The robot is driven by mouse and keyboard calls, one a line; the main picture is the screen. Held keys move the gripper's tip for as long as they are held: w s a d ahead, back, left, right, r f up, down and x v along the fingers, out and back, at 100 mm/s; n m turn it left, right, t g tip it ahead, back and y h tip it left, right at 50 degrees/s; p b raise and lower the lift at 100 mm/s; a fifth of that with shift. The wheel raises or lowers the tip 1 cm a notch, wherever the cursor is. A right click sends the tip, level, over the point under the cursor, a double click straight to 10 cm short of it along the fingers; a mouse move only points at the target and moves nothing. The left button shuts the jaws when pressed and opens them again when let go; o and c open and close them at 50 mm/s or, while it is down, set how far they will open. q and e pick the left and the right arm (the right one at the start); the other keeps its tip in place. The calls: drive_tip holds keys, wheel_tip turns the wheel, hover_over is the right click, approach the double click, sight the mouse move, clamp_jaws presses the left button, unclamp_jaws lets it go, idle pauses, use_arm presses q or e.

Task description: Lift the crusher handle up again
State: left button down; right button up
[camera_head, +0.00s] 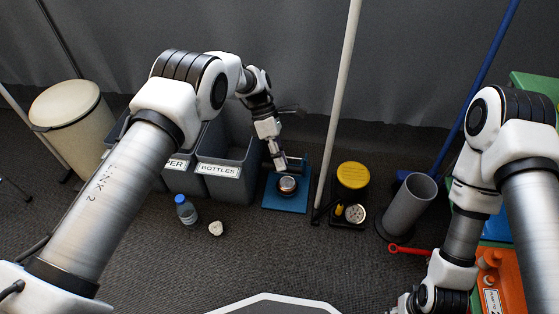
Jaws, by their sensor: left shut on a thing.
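The crusher has a blue base plate (272,203) on the floor left of the white pole. A round metal can-like piece (288,184) sits upright at its middle. My left arm reaches over the bins, and my left gripper (281,163) points down just above this piece. It is shut at the crusher handle (298,160), a thin bar at the back of the plate; the fingers hide part of it. The handle's exact angle is too small to tell. My right arm comes down at the right, and its gripper is beyond the bottom edge.
Grey bins, one labelled BOTTLES (219,171), stand left of the crusher. A bottle (186,210) and a white crumpled piece (216,228) are on the floor. A white pole (339,100), yellow-topped container (353,176) and grey tube (408,207) stand right.

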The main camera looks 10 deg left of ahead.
use_arm(q)
drive_tip(key=shift+w+f, duration=0.25)
drive_tip(key=c, duration=1.1)
unclamp_jaws()
drive_tip(key=shift+f, duration=0.1)
drive_tip(key=shift+o, duration=0.4)
drive_tip(key=shift+w+f, duration=0.15)
drive_tip(key=shift+f, duration=0.05)
drive_tip(key=shift+r, duration=0.15)
drive_tip(key=v, duration=1.1)
drive_tip(key=shift+a+r, duration=0.2)
drive_tip(key=shift+r, duration=0.2)
